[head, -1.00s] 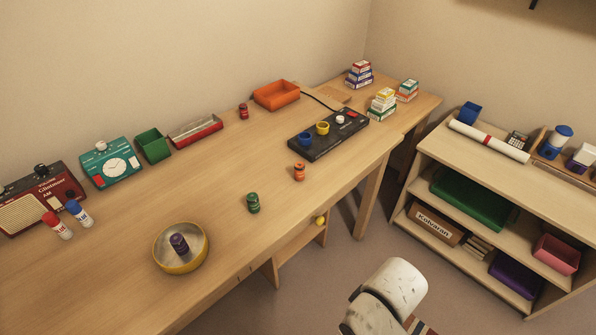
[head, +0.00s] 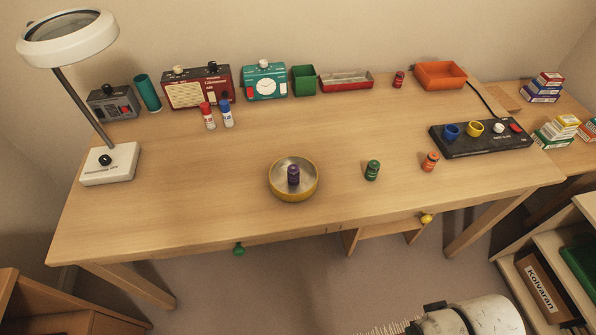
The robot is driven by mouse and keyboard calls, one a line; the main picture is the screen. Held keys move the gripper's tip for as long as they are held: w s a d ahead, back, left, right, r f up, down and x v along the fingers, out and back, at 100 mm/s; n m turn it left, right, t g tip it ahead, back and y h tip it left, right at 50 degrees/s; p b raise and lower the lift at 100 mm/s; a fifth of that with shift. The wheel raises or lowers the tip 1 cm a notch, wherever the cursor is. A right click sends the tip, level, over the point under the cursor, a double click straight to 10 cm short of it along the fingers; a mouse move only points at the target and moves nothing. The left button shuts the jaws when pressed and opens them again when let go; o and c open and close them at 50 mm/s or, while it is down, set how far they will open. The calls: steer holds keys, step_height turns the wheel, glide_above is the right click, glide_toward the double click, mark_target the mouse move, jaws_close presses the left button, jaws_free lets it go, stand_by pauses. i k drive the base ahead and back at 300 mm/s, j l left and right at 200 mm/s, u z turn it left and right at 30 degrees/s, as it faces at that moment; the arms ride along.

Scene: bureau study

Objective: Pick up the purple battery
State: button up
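The purple battery (head: 293,175) stands upright inside a round yellow-rimmed dish (head: 273,188) near the front middle of the wooden desk. A green battery (head: 372,170) and an orange battery (head: 430,161) stand upright on the desk to its right. A red battery (head: 398,79) stands at the back, left of the orange tray. A white part of my arm shows at the bottom right, well apart from the dish. My gripper's fingers are not in view.
A magnifier lamp (head: 108,164) stands at the desk's left. Radios, a green bin (head: 303,80), a red tray (head: 346,82) and an orange tray (head: 440,75) line the back. A black charger board (head: 481,139) lies at the right. The desk around the dish is clear.

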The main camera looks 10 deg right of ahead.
mark_target(293, 169)
steer(key=i+j+u, duration=0.15)
steer(key=u, duration=0.2)
steer(key=i+j+u, duration=0.15)
steer(key=u, duration=0.2)
steer(key=i+j+u, duration=0.15)
steer(key=u, duration=0.2)
